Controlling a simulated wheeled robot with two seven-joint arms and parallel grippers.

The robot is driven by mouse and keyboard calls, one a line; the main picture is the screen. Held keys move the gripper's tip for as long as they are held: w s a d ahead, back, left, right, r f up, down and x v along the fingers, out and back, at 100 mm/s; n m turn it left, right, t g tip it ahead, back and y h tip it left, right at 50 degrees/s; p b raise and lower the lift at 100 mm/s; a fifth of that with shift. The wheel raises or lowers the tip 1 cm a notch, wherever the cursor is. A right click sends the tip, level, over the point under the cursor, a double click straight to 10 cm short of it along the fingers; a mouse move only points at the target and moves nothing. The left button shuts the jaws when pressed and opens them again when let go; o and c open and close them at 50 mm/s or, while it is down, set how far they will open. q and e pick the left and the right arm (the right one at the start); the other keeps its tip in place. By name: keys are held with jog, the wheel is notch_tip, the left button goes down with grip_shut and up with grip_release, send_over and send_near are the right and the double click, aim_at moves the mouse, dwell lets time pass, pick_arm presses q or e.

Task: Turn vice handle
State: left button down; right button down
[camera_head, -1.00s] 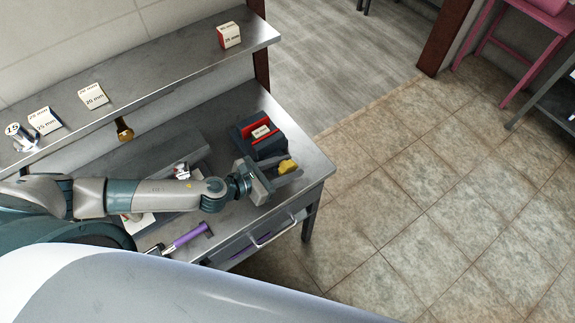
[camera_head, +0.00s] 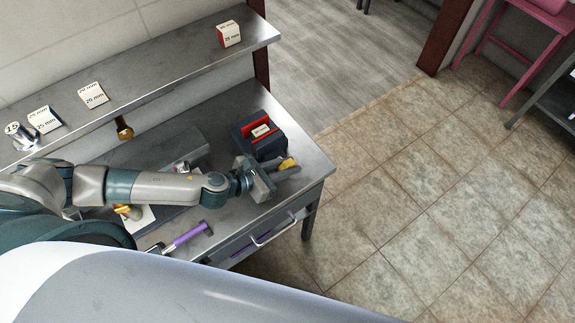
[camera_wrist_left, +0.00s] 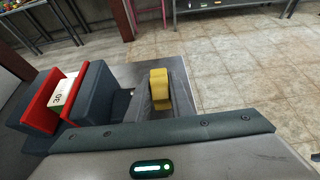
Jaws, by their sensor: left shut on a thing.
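The vice (camera_head: 252,148) is dark blue-grey with red jaws and sits at the right end of the metal bench. A white labelled block (camera_head: 260,131) is between its jaws. The vice and block also show at the left of the left wrist view (camera_wrist_left: 92,100). The yellow vice handle (camera_head: 287,163) is at the vice's front side; in the left wrist view the handle (camera_wrist_left: 159,88) is between the grey fingers. My left gripper (camera_head: 284,169) is shut on the handle, and its fingers hide part of it. My right gripper is not in view.
A raised shelf (camera_head: 165,72) behind the bench holds several labelled blocks, one red-sided (camera_head: 229,35), and a metal cylinder (camera_head: 17,132). A purple-handled tool (camera_head: 188,235) lies near the bench's front edge. A drawer handle (camera_head: 270,232) sticks out below. Open tiled floor is at right.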

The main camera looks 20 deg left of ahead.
pick_arm(q)
jog(key=shift+w+r, duration=0.15)
